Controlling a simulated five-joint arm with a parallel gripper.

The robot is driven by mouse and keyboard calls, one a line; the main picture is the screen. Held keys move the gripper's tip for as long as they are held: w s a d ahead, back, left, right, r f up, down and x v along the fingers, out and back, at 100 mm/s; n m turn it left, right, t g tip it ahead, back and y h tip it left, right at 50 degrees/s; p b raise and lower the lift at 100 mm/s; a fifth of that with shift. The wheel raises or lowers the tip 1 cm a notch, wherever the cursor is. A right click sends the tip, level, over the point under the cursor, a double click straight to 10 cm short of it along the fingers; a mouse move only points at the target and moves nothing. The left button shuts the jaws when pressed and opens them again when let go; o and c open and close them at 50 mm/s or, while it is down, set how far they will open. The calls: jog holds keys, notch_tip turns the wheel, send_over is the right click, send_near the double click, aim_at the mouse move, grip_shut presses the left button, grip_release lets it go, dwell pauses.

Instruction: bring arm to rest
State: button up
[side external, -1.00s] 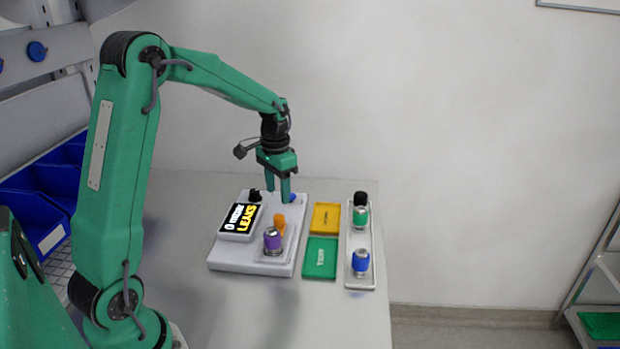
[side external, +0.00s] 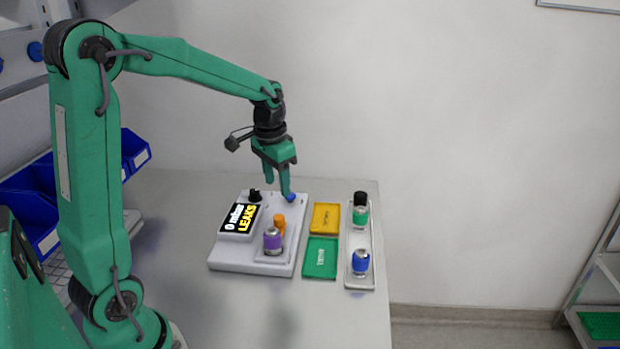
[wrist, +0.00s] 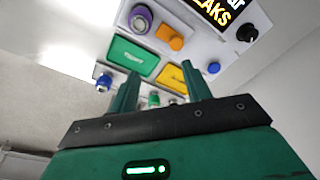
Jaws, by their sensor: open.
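My gripper (side external: 278,184) is open and empty. It hangs over the back of the white tester (side external: 228,261), near its blue knob (side external: 291,197); I cannot tell whether a finger touches the knob. In the wrist view the two green fingers of my gripper (wrist: 162,78) stand apart with nothing between them. The tester's screen (side external: 240,218) reads "0 mbar LEAKS". A purple-ringed metal part (side external: 272,241) stands on the tester, beside an orange knob (side external: 280,224).
A yellow tray (side external: 326,217) and a green tray (side external: 320,258) lie right of the tester. A white rack (side external: 361,284) holds a green-ringed part (side external: 360,212) with a black top and a blue-ringed part (side external: 361,262). The table front (side external: 240,315) is clear.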

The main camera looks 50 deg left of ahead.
jog(key=s+d+r+t, duration=0.2)
jog(key=s+d+r, duration=0.1)
jog(key=s+d, duration=0.3)
jog(key=s+d+r+t, duration=0.2)
jog(key=s+d, duration=0.4)
jog(key=s, duration=0.4)
jog(key=shift+s+r, duration=0.3)
jog(key=shift+r, duration=0.1)
